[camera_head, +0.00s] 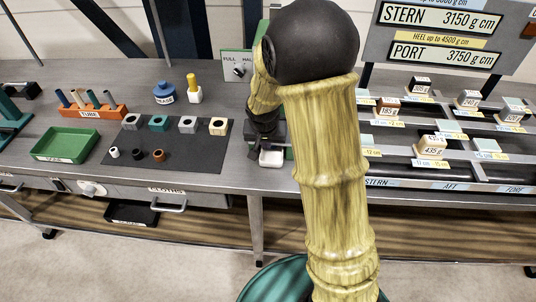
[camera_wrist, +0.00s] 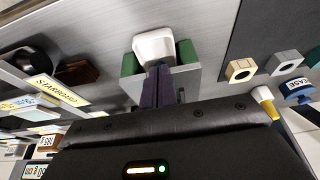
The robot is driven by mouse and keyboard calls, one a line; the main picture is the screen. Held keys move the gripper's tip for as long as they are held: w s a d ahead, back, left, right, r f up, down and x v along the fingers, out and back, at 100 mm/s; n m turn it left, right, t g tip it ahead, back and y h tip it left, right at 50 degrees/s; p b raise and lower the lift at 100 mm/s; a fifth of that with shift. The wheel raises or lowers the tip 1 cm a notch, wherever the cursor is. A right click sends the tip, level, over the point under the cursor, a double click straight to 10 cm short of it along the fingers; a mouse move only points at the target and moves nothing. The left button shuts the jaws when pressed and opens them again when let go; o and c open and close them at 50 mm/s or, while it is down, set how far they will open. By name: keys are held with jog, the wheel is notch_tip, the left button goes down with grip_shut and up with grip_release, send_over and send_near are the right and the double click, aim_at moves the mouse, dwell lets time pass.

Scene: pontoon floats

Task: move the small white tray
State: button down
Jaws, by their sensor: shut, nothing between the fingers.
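The small white tray (camera_wrist: 155,45) shows in the wrist view just beyond my fingertips. I cannot tell whether the fingertips touch the tray.
To the left lie a dark mat (camera_head: 175,160) with several blocks and rings, a green tray (camera_head: 66,145) and an orange tube rack (camera_head: 92,111). A blue grease pot (camera_head: 165,93) stands behind the mat. To the right is a board with labelled weights (camera_head: 432,147).

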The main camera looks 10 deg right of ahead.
jog(key=p, duration=0.1)
send_near(268, 160)
jog(key=x, duration=0.4)
jog(key=shift+a+f, duration=0.15)
jog(key=shift+f, duration=0.3)
jog(key=shift+d, duration=0.2)
jog(key=shift+w, duration=0.1)
